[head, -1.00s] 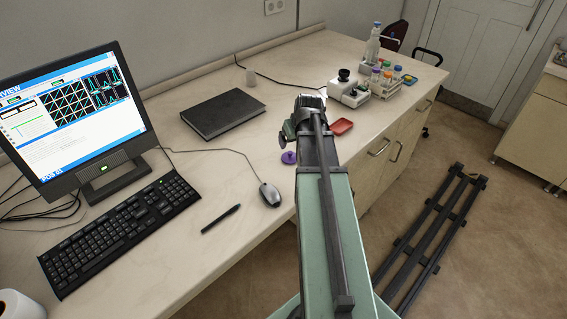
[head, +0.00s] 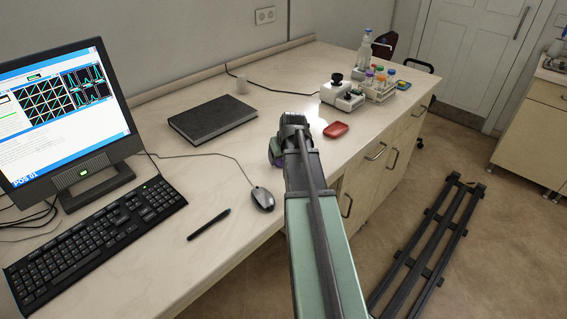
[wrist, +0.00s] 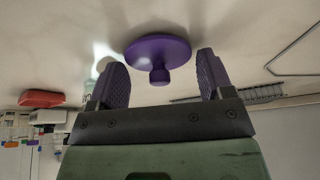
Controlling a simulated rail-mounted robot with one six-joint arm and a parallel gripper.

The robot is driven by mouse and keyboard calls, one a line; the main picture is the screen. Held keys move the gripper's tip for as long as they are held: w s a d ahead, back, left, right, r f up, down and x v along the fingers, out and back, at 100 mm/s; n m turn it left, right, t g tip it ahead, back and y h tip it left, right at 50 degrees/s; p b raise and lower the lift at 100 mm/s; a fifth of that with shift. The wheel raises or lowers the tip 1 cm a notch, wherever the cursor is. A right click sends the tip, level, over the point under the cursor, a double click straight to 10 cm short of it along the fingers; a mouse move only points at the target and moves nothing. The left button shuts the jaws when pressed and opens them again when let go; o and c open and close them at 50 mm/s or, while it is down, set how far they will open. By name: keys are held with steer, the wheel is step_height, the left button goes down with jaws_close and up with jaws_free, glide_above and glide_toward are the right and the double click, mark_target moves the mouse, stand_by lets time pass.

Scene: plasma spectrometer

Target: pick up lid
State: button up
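The purple lid (wrist: 158,50), a round disc with a small knob, lies on the pale worktop in the wrist view, its knob facing my gripper. My gripper (wrist: 161,62) is open, with one dark purple ridged finger on each side of the knob. The fingers look apart from the knob, and nothing is held. In the head view my arm's end is low over the worktop's front edge, left of the red dish (head: 336,130). A bit of purple shows there, but I cannot tell whether it is lid or finger.
A black book (head: 212,119), a mouse (head: 262,198) and a pen (head: 208,224) lie to the left. A keyboard (head: 95,228) and monitor (head: 65,120) stand farther left. A white microscope-like device (head: 341,94) and a rack of coloured-cap tubes (head: 381,88) stand at the back right.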

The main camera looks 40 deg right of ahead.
steer(key=c, duration=0.8)
steer(key=shift+o, duration=0.2)
